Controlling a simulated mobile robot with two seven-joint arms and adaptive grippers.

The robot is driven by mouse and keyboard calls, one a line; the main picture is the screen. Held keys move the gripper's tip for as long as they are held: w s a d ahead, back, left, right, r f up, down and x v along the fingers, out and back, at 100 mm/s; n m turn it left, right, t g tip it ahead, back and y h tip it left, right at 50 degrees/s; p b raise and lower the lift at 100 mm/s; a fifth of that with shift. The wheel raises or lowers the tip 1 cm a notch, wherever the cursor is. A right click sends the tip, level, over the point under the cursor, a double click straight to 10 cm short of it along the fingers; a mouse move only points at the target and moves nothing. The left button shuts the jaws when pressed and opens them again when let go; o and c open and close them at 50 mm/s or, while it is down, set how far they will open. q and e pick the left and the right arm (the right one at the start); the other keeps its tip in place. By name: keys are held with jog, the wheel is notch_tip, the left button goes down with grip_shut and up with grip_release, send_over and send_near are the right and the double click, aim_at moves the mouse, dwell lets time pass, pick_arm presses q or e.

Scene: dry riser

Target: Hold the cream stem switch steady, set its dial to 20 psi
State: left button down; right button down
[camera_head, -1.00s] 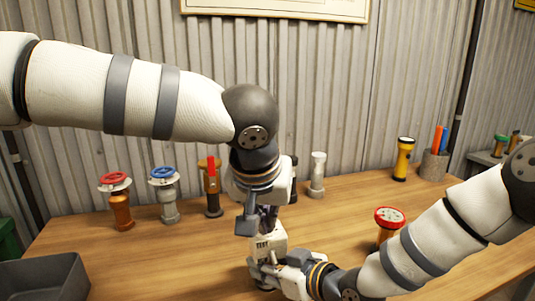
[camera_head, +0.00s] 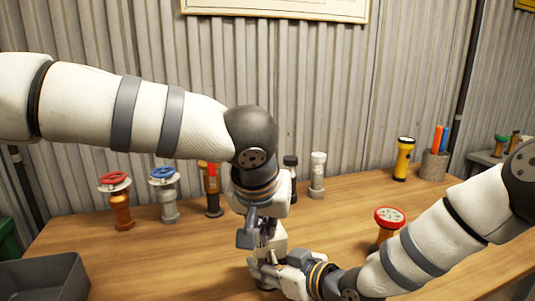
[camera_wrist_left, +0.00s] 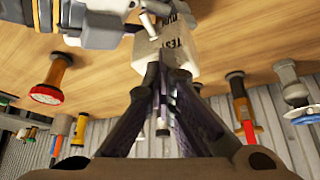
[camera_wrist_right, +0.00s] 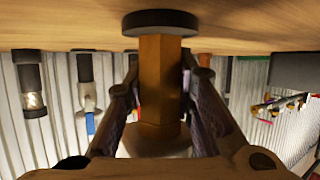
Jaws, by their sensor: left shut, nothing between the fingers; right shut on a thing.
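The cream stem switch (camera_head: 276,236) stands on the table at the centre front, with its cream box partly hidden behind my left gripper. In the left wrist view its box (camera_wrist_left: 172,50) shows dark "TEST" lettering. Its brass-coloured stem (camera_wrist_right: 160,85) and dark round foot (camera_wrist_right: 160,22) show in the right wrist view. My right gripper (camera_head: 260,272) is shut on the stem, low down. My left gripper (camera_head: 264,232) points down at the top of the switch, shut with nothing between its fingers (camera_wrist_left: 163,95). I cannot see the dial or read its setting.
Behind stand an orange valve with a red wheel (camera_head: 118,203), a grey one with a blue wheel (camera_head: 166,195) and a red-handled one (camera_head: 212,190). A red-topped piece (camera_head: 388,220) stands close to my right forearm. A dark bin (camera_head: 45,280) is at front left.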

pick_arm(q)
jog(key=shift+w+a+f, duration=0.1)
jog(key=shift+w+a, duration=0.1)
jog(key=shift+a, duration=0.3)
jog(key=shift+w+a, duration=0.1)
jog(key=shift+a, duration=0.2)
dwell(0.5)
jog(key=shift+d+r, duration=0.5)
jog(key=shift+r, duration=3.05)
notch_tip(320, 180, down, 7)
jog(key=shift+s+d, duration=0.15)
jog(key=shift+s, duration=0.3)
jog(key=shift+w, duration=0.3)
